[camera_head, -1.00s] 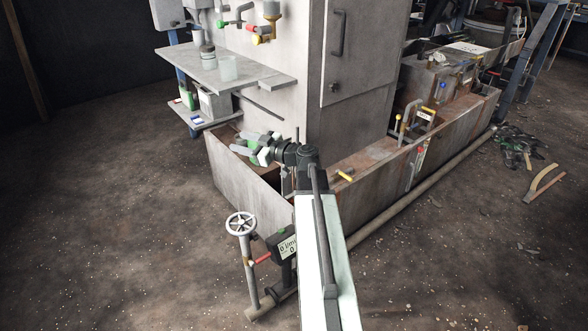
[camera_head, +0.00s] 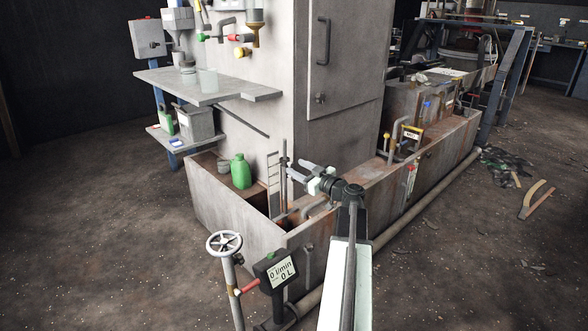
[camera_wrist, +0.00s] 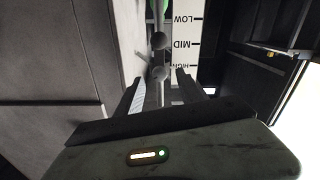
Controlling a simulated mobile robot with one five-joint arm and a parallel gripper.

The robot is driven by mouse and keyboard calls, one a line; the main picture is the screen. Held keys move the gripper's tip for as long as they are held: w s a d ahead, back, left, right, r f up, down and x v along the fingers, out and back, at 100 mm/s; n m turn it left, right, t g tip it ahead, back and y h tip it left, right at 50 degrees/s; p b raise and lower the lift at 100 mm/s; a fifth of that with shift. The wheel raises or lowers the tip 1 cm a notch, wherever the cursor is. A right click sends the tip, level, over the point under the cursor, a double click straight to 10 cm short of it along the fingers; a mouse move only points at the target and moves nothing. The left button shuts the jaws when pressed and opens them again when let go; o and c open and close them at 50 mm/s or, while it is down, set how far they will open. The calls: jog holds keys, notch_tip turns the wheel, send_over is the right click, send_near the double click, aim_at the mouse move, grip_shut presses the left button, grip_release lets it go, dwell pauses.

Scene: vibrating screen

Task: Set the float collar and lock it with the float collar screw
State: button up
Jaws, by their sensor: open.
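A thin upright float rod (camera_head: 283,192) stands in the front-left corner of the rusty tank, beside a pale level scale (camera_head: 272,180). A small dark fitting (camera_head: 284,160) sits high on the rod; I cannot tell if it is the collar. In the wrist view the scale (camera_wrist: 187,45) reads LOW, MID and HIGH upside down.
The tank wall (camera_head: 235,220) and cabinet (camera_head: 300,90) border the space. A handwheel (camera_head: 224,243) and flow meter (camera_head: 277,270) stand in front. Floor at left is clear.

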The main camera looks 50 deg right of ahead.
aim_at(290, 164)
jog(key=shift+w, duration=1.2)
grip_shut()
jog(key=shift+a+f, duration=0.1)
jog(key=shift+a, duration=0.05)
